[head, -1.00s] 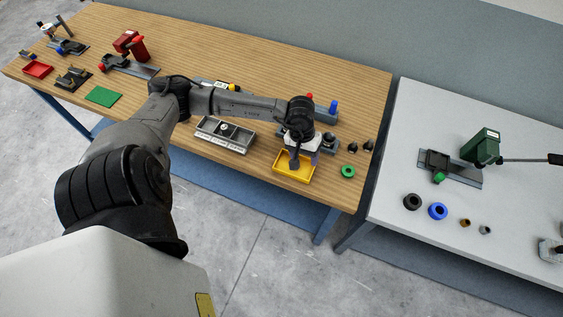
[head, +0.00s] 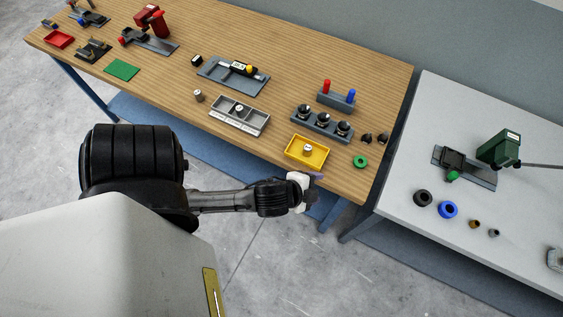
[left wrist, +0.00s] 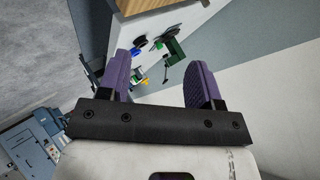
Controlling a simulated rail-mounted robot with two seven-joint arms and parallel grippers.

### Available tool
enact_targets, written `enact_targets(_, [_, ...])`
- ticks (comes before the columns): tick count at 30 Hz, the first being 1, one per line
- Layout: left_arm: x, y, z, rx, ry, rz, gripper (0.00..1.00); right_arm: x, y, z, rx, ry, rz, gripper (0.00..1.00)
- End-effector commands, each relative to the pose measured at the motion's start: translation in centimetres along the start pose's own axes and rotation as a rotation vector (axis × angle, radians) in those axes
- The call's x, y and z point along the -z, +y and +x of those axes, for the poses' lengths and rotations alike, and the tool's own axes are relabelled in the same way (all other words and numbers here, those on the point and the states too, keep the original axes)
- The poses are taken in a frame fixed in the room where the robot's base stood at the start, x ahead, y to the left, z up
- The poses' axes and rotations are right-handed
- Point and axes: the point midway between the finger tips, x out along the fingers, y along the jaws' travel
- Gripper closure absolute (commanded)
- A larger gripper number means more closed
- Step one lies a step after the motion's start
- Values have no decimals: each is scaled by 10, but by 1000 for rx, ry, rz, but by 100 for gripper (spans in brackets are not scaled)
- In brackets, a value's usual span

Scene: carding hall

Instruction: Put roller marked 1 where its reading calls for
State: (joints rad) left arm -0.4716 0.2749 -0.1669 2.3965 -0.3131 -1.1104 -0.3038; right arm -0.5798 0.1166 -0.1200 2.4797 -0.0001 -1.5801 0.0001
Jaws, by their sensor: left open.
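A small pale metal roller (head: 308,149) stands upright in the yellow tray (head: 293,155) near the table's front edge. A similar roller (head: 239,107) sits in the grey divided tray (head: 225,121), and another roller (head: 198,96) stands on the wood left of it. Their marks are too small to read, so I cannot tell which is marked 1. A grey gauge stand (head: 217,79) with a small display lies behind. My left gripper (head: 314,186) is open and empty in front of the table edge, clear of the yellow tray. Its purple fingers (left wrist: 160,72) are spread apart.
Behind the yellow tray are a grey holder (head: 318,129) with several black knobs and a block (head: 336,101) with red and blue pegs. A green ring (head: 360,162) lies right of the tray. A white table (head: 400,205) with a green press (head: 499,148) stands beyond a gap.

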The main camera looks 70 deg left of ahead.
Motion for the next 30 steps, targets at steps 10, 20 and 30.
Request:
enact_targets(10, [-45, 85, -56, -401, -388, -492, 41, 0, 1, 0, -4, -1, -5, 57])
enact_targets(20, [-48, 93, -63, -439, -431, -530, 41, -1, 2, 0, -5, -1, -6, 57])
enact_targets(30, [-39, 82, -74, -437, -429, -528, 41, 5, 2, -17, -3, -1, -4, 57])
